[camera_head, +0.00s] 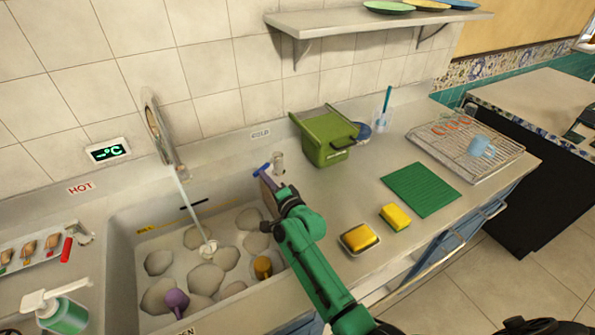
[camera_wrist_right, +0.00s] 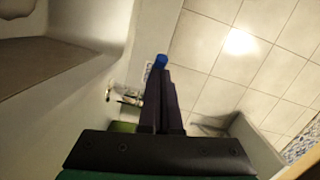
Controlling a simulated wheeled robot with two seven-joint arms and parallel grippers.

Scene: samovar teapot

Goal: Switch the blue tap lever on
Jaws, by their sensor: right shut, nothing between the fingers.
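The blue tap lever (camera_head: 262,169) is at the right rear corner of the sink, below the COLD label. In the right wrist view its blue end (camera_wrist_right: 161,60) shows just beyond my fingertips. My right gripper (camera_head: 270,180) is shut and empty, with its fingertips close by the lever. I cannot tell whether they touch it. The fingers hide part of the lever in the head view. The metal faucet (camera_head: 158,128) rises behind the sink, and a thin pale line runs from it down into the basin. My left gripper is not in view.
The sink (camera_head: 125,240) holds stones, a purple item (camera_head: 176,300) and an orange cup (camera_head: 262,267). A green bin (camera_head: 325,143) stands right of the lever. A red lever (camera_head: 67,249) is at the left. Sponges, a green mat (camera_head: 421,189) and a rack lie on the right counter.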

